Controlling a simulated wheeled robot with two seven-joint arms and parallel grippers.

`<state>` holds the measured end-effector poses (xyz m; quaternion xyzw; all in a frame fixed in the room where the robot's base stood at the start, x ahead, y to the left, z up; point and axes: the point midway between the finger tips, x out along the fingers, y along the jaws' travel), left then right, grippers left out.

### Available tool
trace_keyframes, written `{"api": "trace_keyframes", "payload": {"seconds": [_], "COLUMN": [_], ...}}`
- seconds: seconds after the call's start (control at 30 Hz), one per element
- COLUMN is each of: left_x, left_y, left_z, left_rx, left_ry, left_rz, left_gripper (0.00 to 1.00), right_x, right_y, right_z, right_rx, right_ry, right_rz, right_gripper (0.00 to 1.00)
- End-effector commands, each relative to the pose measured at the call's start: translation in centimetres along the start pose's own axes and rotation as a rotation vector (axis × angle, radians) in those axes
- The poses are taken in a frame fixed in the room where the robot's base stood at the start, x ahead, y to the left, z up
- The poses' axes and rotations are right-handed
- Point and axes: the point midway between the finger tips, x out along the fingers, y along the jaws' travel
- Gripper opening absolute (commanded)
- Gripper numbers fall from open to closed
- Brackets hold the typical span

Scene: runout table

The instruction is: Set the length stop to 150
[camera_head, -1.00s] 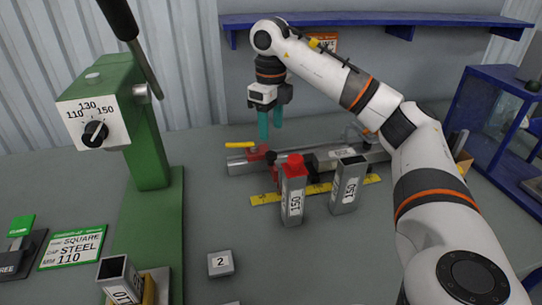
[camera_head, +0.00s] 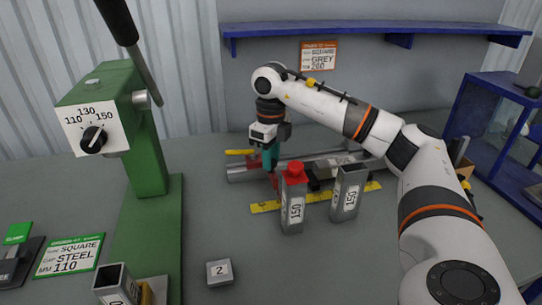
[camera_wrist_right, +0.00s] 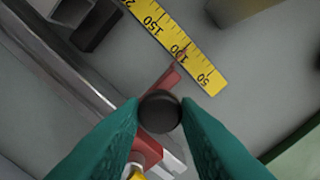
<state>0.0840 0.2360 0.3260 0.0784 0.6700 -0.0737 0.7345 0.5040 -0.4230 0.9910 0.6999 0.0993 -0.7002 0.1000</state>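The length stop is a red slider (camera_head: 262,182) on a grey metal rail (camera_head: 240,174), with a yellow ruler (camera_head: 265,206) in front. In the right wrist view its red pointer (camera_wrist_right: 170,76) reaches the ruler (camera_wrist_right: 185,50) a little on the 50 side of the 100 mark. The stop's dark round knob (camera_wrist_right: 160,111) lies between the teal fingertips of my right gripper (camera_head: 271,162). The fingers stand apart, one on each side of the knob; firm contact is not clear. My left gripper is out of view.
Two square tubes marked 150, one red-capped (camera_head: 293,205) and one open (camera_head: 348,195), stand in front of the ruler. A green press (camera_head: 145,160) with a 110/130/150 dial (camera_head: 94,139) stands left. A block marked 2 (camera_head: 219,272) lies in front. A blue shelf (camera_head: 350,32) hangs behind.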

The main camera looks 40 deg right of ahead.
Motion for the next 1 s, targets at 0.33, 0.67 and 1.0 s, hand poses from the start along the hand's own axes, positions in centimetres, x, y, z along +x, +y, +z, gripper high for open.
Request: {"api": "trace_keyframes", "payload": {"seconds": [0.33, 0.67, 1.0], "left_x": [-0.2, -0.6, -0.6], "left_y": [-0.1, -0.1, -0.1], "left_z": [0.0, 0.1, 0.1], "left_rx": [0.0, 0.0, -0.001], "left_ry": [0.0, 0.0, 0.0], "left_rz": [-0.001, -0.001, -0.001], "left_gripper": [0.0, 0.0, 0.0], "right_x": [-0.1, 0.0, 0.0], "right_y": [1.0, 3.8, 3.7], "right_z": [1.0, 3.8, 3.7], "right_rx": [0.005, 0.003, 0.003], "right_ry": [0.0, 0.0, 0.001], "right_rz": [0.0, 0.0, -0.001], "right_gripper": [0.0, 0.0, 0.48]}}
